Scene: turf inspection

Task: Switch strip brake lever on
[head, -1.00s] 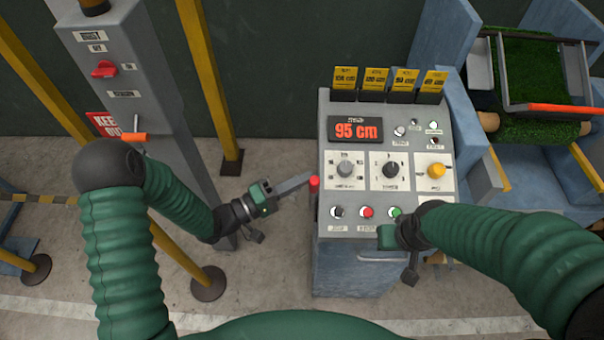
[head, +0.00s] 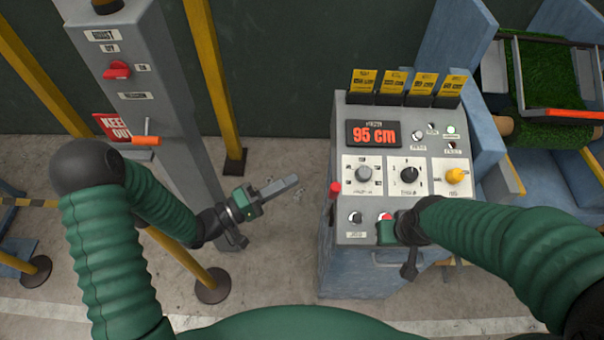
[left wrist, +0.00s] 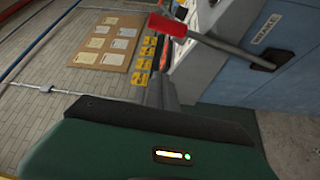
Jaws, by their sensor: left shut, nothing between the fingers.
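The strip brake lever (head: 335,188) shows its red handle at the left edge of the grey console (head: 342,140). In the left wrist view the brake lever (left wrist: 168,25) has a red grip and a dark arm running to a slot labelled BRAKE on the console's blue side. My left gripper (head: 293,181) is shut and empty, left of the lever with a visible gap in the head view. In the left wrist view its fingers (left wrist: 161,90) point toward the red grip. My right gripper (head: 386,234) is over the console's lower buttons; its fingers are hidden.
The console display (head: 374,134) reads 95 cm, above several knobs and buttons. A grey post (head: 165,110) with a red switch (head: 117,70) and an orange-handled lever (head: 146,140) stands left. Yellow poles (head: 213,85) stand near it. A turf roll machine (head: 550,75) is at right.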

